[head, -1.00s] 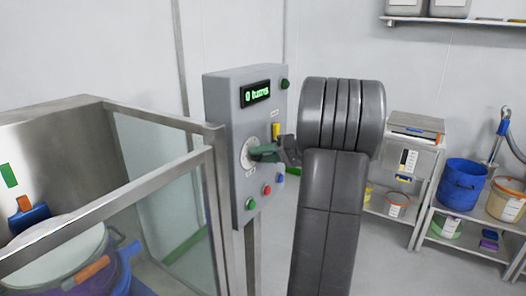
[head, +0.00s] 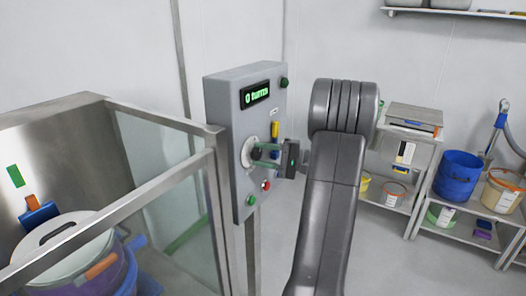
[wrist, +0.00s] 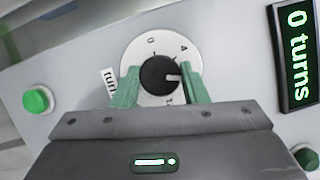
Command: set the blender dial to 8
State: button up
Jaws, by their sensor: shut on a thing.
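The blender dial is a white round scale (wrist: 136,56) with a black knob (wrist: 158,74) on a grey control panel; the scale also shows in the head view (head: 246,152). My gripper (wrist: 160,82) has its green fingers on either side of the knob and is shut on it. The marks 0 and 4 are readable at the top; a mark at the bottom is partly covered. The display (head: 255,94) reads "0 turns".
A green button (wrist: 36,100) and a red button (head: 265,185) are on the panel near the dial. A yellow part (head: 275,131) sits right of it. A metal-framed glass guard (head: 165,119) stands left of the panel. Shelves with a blue bucket (head: 459,178) stand at right.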

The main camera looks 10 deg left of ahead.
jog(key=shift+m, duration=0.7)
jog(key=shift+y+p, duration=0.3)
jog(key=o, duration=1)
jog(key=shift+c, duration=0.2)
jog(key=d+f+b, duration=0.2)
jog(key=d, duration=1.1)
jog(key=shift+w+d, duration=0.15)
jog(key=shift+d, duration=0.25)
